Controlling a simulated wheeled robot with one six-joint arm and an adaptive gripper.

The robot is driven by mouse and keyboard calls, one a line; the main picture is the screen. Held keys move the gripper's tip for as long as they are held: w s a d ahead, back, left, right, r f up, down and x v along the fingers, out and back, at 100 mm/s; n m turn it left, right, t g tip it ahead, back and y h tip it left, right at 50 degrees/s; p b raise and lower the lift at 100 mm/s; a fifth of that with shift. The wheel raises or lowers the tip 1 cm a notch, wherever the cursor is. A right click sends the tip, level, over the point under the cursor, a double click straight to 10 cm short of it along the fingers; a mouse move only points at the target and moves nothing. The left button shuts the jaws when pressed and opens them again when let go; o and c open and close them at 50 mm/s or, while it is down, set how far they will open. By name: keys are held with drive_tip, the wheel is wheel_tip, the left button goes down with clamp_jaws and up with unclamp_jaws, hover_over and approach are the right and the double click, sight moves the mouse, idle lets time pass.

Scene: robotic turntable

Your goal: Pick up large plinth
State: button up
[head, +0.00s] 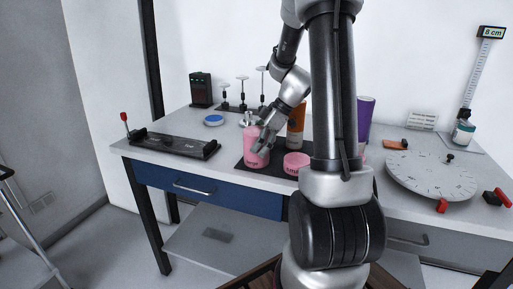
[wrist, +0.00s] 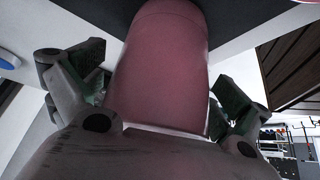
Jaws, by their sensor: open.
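A tall pink cylinder (head: 256,158), seemingly the large plinth, stands upright on a dark mat (head: 247,166) on the table. Its small lettering is hard to read. My gripper (head: 261,141) is at its upper part, reaching down from the upper right. In the wrist view the pink cylinder (wrist: 160,65) fills the middle, between the two spread fingers of my gripper (wrist: 160,95). The fingers are open, one on each side; whether either touches it I cannot tell. A shorter pink cylinder (head: 296,164) stands just to the right on the mat.
An orange cylinder (head: 296,137) and a purple one (head: 365,120) stand behind. A black device (head: 175,145) lies left, near a blue disc (head: 214,120). Thin stands (head: 243,95) are at the back. A white turntable (head: 430,175) and height gauge (head: 480,80) are on the right.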

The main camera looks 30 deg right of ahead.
drive_tip(key=shift+f, duration=0.15)
drive_tip(key=shift+c, duration=0.2)
drive_tip(key=c, duration=1)
drive_tip(key=shift+c, duration=0.3)
